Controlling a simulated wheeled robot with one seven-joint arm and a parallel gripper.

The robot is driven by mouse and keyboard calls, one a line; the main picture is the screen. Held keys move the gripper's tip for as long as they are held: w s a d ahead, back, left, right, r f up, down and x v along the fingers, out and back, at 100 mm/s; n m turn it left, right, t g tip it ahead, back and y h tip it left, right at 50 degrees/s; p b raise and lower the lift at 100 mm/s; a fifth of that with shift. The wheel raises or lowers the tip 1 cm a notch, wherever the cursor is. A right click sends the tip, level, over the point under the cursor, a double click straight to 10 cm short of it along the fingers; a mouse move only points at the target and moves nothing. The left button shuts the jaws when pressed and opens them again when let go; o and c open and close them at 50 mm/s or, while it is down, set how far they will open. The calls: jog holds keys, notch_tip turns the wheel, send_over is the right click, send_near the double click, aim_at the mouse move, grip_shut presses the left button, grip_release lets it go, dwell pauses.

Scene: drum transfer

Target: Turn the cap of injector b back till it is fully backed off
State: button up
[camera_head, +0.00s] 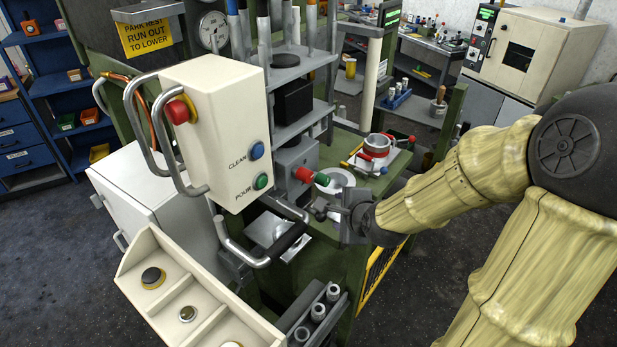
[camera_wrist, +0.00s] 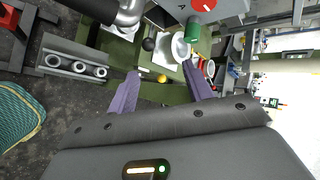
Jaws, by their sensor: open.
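I see no readable label for injector b, so I cannot tell which part is its cap. A grey box (camera_head: 293,158) on the green machine carries a red knob (camera_head: 304,175) and a green cylinder (camera_head: 321,180). In the wrist view the red dial (camera_wrist: 203,5) has a white pointer and a letter A beside it, with the green cylinder (camera_wrist: 192,30) below. My gripper (camera_wrist: 160,70) is open with nothing between its purple fingers. In the head view my gripper (camera_head: 335,212) is just below the white round dish (camera_head: 338,182), apart from the green cylinder.
A cream control box (camera_head: 215,130) with curved handles stands to the left. A black-gripped bar (camera_head: 287,243) is close by my gripper. A rack of grey tubes (camera_head: 318,312) and a compartment tray (camera_head: 190,295) are in front. A red-ringed fixture (camera_head: 376,146) stands behind.

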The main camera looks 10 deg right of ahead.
jog(key=s+f+n+g, duration=0.1)
jog(key=s+n+g, duration=0.2)
jog(key=s+n, duration=0.3)
jog(key=s+a+f+n+g+h, duration=0.1)
jog(key=s+n+g, duration=0.3)
jog(key=n, duration=0.9)
jog(key=shift+s+f+h, duration=0.3)
jog(key=shift+s+f, duration=0.5)
jog(key=shift+s, duration=0.45)
jog(key=shift+c, duration=0.2)
